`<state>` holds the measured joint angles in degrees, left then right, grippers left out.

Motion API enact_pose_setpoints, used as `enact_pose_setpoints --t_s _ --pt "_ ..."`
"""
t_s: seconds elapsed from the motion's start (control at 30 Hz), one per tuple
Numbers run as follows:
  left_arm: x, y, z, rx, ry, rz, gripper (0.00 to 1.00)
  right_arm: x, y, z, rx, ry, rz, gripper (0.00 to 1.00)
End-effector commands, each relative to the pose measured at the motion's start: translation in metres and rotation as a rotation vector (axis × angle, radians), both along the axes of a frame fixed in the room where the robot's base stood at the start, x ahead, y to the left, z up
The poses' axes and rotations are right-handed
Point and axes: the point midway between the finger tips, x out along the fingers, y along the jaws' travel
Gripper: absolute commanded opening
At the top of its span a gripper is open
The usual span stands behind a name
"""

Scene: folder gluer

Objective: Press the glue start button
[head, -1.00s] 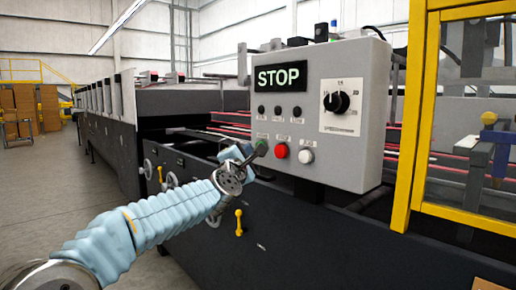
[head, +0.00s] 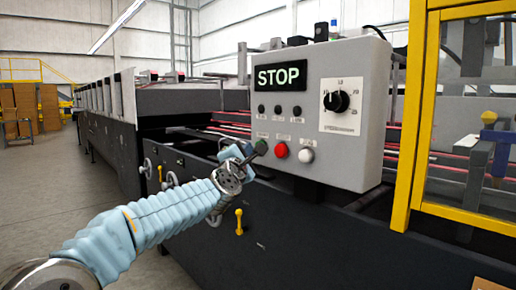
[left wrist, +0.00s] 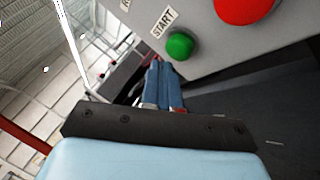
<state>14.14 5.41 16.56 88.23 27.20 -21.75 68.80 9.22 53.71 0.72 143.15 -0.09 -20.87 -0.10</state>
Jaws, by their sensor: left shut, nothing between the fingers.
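The green glue start button (left wrist: 181,45) is on the control box, beside a label reading START in the left wrist view. That gripper is shut and empty. In the left wrist view its blue fingers (left wrist: 160,82) end just below and left of the green button, and a gap shows between them in the picture. The display (head: 280,76) on the box reads STOP in green letters. My right gripper is in neither view.
A red button (head: 281,150) and a white button (head: 306,155) sit right of the green one. A black dial (head: 337,101) is above them. A yellow guard frame (head: 414,130) stands at the right. The dark machine body (head: 290,240) is below the box.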

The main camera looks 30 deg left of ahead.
Motion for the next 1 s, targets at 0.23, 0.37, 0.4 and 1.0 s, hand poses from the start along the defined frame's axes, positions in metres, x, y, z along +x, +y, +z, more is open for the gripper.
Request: enact_pose_setpoints --t_s 0.23,0.37,0.4,1.0 --pt "0.0 0.0 0.0 0.0 0.0 0.0 0.0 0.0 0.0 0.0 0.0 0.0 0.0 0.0" --pt "0.0 0.0 0.0 0.0 0.0 0.0 0.0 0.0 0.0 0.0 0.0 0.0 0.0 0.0" --pt "0.0 0.0 0.0 0.0 0.0 0.0 0.0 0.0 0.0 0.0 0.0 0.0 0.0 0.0" --pt "0.0078 -0.0031 0.0006 -0.001 0.0 0.0 0.0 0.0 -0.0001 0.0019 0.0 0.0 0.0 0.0"
